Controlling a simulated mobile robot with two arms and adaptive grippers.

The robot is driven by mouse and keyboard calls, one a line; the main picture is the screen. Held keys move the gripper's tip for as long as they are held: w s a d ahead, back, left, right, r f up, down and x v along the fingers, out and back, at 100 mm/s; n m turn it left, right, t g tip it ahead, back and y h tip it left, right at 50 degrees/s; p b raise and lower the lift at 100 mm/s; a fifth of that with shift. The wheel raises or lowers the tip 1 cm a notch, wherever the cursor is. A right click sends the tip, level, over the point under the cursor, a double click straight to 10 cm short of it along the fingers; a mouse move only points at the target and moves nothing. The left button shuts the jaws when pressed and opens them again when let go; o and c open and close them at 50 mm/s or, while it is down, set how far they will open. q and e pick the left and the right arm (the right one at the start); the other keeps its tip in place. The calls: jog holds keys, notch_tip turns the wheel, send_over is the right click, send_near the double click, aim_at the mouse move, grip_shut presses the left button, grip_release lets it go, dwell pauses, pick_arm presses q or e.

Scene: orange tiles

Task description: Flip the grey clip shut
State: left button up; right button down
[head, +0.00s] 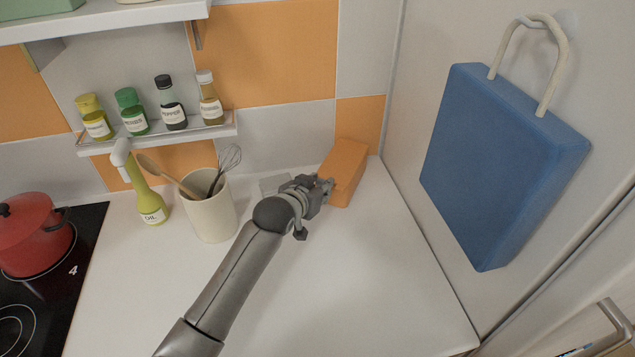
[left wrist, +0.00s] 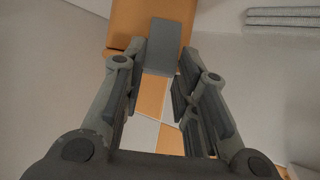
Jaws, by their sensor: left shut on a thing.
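An orange block-like pack (head: 346,168) stands on the counter by the back right corner. It also shows at the top of the left wrist view (left wrist: 126,28). The grey clip (left wrist: 168,42) is a flat plate at the pack, reaching down between my fingertips. In the head view I cannot clearly tell the clip from the grey fingers. My left gripper (head: 322,190) is at the pack's left side, shut on the clip, with a fingertip on either side of it in the left wrist view (left wrist: 163,62). My right gripper is not in view.
A light grey ribbed item (head: 273,184) lies behind my left wrist. A cream utensil pot (head: 212,215) and an oil bottle (head: 150,200) stand to the left, near a red pot (head: 32,235). A blue bag (head: 495,165) hangs at right. The front counter (head: 370,285) is clear.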

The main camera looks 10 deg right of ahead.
pick_arm(q)
jog(key=p, duration=0.1)
jog(key=w+r+g+y+p, duration=0.1)
jog(key=p, duration=0.1)
jog(key=shift+d+r+g, duration=0.25)
jog(key=shift+d+g, duration=0.05)
jog(key=shift+d, duration=0.05)
jog(key=shift+w+d+p, duration=0.1)
jog(key=shift+w+p, duration=0.05)
jog(key=shift+p, duration=0.3)
jog(key=shift+w+d+f+g+y, duration=0.2)
jog(key=shift+w+f+g+y, duration=0.1)
jog(key=shift+g+y, duration=0.4)
jog(key=o, duration=1)
jog(key=shift+o, duration=0.2)
